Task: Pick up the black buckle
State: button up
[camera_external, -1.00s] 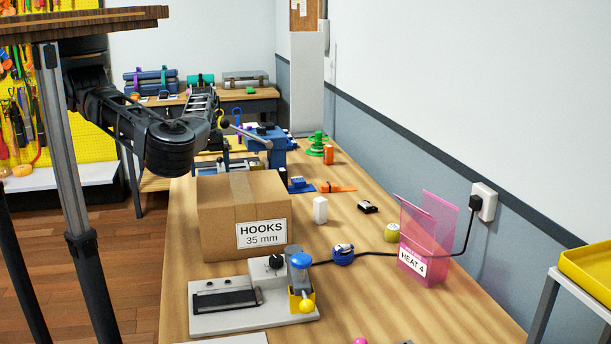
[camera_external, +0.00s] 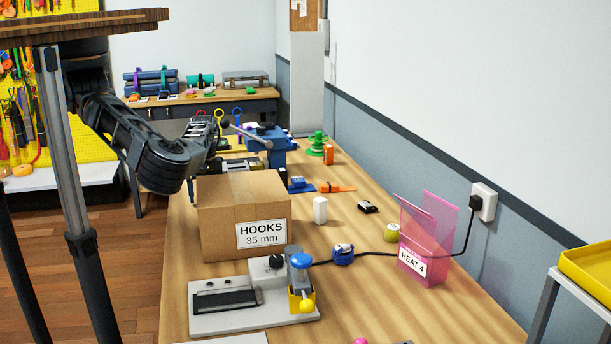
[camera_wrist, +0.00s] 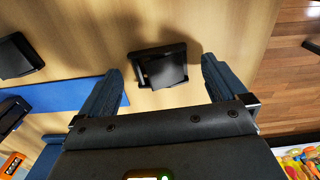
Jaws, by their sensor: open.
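A black buckle (camera_wrist: 163,68) lies on the wooden bench top in the wrist view, a dark frame with a raised flat piece in it. My gripper (camera_wrist: 158,72) is open, with one finger on each side of the buckle in the picture. No contact shows, and the height gap cannot be judged. In the external view my gripper is at the far part of the bench, behind the cardboard box; its fingers and that buckle cannot be made out there.
More black pieces (camera_wrist: 18,56) lie at the left of the wrist view by a blue strip (camera_wrist: 70,94). The HOOKS box (camera_external: 220,222) and a blue vise (camera_external: 268,142) stand near my arm. A small black piece (camera_external: 368,207) lies right of a white block (camera_external: 320,210).

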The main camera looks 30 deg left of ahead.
jog(key=c, duration=1.2)
jog(key=shift+o, duration=0.2)
jog(key=shift+r, duration=0.1)
